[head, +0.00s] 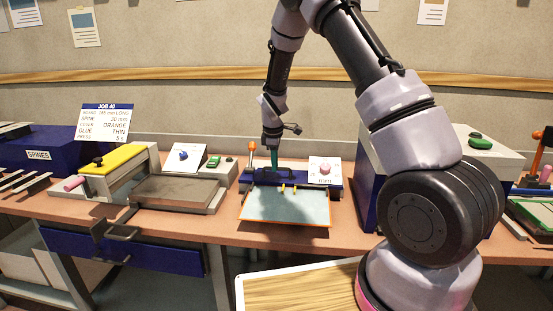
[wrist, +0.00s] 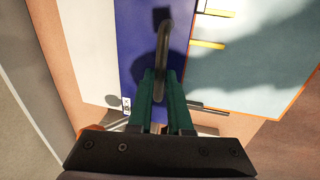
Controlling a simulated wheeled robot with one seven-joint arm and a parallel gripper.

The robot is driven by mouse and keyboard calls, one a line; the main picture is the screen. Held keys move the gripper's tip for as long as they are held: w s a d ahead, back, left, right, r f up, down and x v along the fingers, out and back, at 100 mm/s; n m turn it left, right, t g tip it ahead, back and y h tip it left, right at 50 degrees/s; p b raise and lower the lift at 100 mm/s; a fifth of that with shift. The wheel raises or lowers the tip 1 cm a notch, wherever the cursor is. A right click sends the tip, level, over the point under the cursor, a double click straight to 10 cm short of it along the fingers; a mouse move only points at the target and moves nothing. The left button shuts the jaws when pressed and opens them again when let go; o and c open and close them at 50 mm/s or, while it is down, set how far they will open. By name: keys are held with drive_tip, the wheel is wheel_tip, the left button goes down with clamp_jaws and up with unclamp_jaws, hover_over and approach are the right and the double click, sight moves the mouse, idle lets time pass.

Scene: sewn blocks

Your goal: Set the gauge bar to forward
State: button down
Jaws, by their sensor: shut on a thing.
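The gauge bar appears to be the dark blue bar (head: 300,181) across the back of the middle station; it also shows in the wrist view (wrist: 138,50). A curved grey metal handle (wrist: 165,38) stands on it. My gripper (head: 273,166) is over the bar. In the wrist view, its green fingers (wrist: 160,90) are shut on the handle's near end. A pale blue sheet (head: 285,208) with an orange edge lies in front of the bar, with small yellow tabs (wrist: 210,44) along its bar side. Any setting mark on the bar is too small to read.
An orange-topped lever (head: 251,150) stands at the station's left end. A white card with a pink knob (head: 325,169) is at its right. A grey press with a yellow top (head: 112,159) is left. A large blue-sided box (head: 366,195) stands right, partly behind my arm.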

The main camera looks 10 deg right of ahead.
drive_tip(key=shift+s+a, duration=0.2)
drive_tip(key=shift+s, duration=0.35)
drive_tip(key=c, duration=0.8)
unclamp_jaws()
drive_tip(key=shift+s, duration=0.15)
drive_tip(key=shift+c, duration=0.2)
drive_tip(key=shift+r, duration=0.15)
drive_tip(key=shift+r, duration=0.35)
wheel_tip(320, 180, up, 10)
drive_tip(key=s, duration=0.1)
drive_tip(key=shift+s+a+f, duration=0.2)
drive_tip(key=shift+s+a, duration=0.15)
drive_tip(key=shift+s, duration=0.05)
